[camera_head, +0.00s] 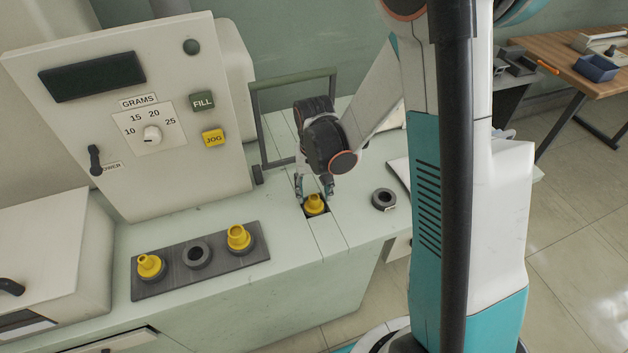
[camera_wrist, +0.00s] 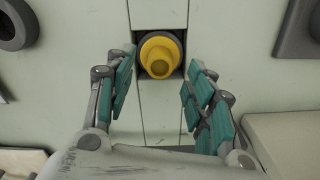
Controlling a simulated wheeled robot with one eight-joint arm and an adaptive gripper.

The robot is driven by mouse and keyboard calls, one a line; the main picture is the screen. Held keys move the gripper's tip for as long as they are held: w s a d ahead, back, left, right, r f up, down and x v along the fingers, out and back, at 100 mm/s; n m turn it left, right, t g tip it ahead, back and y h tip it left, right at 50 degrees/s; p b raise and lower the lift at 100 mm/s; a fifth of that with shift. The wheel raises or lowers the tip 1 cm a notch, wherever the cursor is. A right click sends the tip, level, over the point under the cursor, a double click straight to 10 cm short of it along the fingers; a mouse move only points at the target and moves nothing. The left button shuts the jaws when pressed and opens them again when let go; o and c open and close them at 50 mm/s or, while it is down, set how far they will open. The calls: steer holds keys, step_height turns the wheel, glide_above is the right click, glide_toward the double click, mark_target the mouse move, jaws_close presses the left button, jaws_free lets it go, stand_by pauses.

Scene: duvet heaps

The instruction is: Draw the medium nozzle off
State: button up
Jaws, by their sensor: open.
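A yellow nozzle (camera_head: 314,205) stands in a square recess in the pale green bench top. My gripper (camera_head: 314,188) is just above and behind it, pointing down. In the wrist view the nozzle (camera_wrist: 160,54) shows its round opening, with a dark collar around its base. My gripper's two teal-padded fingers (camera_wrist: 160,85) are spread apart on either side, with nothing between them. I cannot tell whether either finger touches the nozzle. Two other yellow nozzles, a left one (camera_head: 150,267) and a right one (camera_head: 239,238), stand in the dark rack (camera_head: 173,285).
The rack's middle ring (camera_head: 197,255) is empty. A loose dark ring (camera_head: 384,199) lies right of the recess. A dark guard frame (camera_head: 290,78) stands behind my gripper. The machine panel (camera_head: 130,110) with its dial and buttons rises at the left.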

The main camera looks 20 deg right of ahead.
mark_target(314, 198)
steer(key=shift+f+b, duration=0.55)
steer(key=shift+f, duration=1.4)
jaws_close()
